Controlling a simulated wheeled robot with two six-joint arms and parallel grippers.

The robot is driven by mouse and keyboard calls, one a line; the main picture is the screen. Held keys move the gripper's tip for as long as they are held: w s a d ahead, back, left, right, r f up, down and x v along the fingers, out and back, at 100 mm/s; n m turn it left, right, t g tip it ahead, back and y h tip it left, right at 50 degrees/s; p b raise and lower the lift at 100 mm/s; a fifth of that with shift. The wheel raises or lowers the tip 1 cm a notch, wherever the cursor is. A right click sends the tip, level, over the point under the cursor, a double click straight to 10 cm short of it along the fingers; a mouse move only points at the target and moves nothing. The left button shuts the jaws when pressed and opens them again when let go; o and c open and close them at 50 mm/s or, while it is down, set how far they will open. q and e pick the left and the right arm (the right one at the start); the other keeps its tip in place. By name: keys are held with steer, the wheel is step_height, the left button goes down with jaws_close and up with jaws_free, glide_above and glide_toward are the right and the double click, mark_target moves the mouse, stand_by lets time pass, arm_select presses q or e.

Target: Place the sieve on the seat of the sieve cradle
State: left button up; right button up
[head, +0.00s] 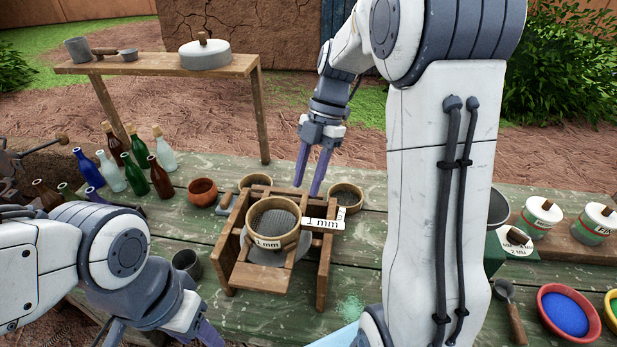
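The sieve (272,238), a round wooden ring with grey mesh labelled "1 mm", is at the wooden sieve cradle (321,272), between its side frames. It looks roughly level; its underside contact with the seat is hidden. A "1 mm" tag (323,224) is on the cradle's right side. A grey round pan (262,256) shows below the sieve. My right gripper (308,182) is behind the cradle, above the table, with its purple fingers apart and nothing between them. My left gripper (207,334) is at the bottom edge, left of the cradle, mostly cut off.
Two other sieves stand behind the cradle, one at back left (254,180) and one at back right (347,195). Several bottles (135,172) and an orange bowl (202,191) are left. A dark cup (187,263) stands near the cradle. Pigment bowls (568,312) are at right.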

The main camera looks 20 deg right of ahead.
steer(key=s+a+m+h, duration=0.2)
steer(key=s+a+m, duration=0.55)
steer(key=a, duration=0.45)
steer(key=s+a+f+m+t+h, duration=0.1)
steer(key=s+a+f+m+t, duration=0.1)
steer(key=s+m, duration=0.6)
steer(key=s+a+f, duration=0.1)
steer(key=s+a, duration=0.1)
steer(key=s, duration=0.2)
steer(key=shift+s+a, duration=0.15)
steer(key=shift+s, duration=0.15)
steer(key=shift+f, duration=0.1)
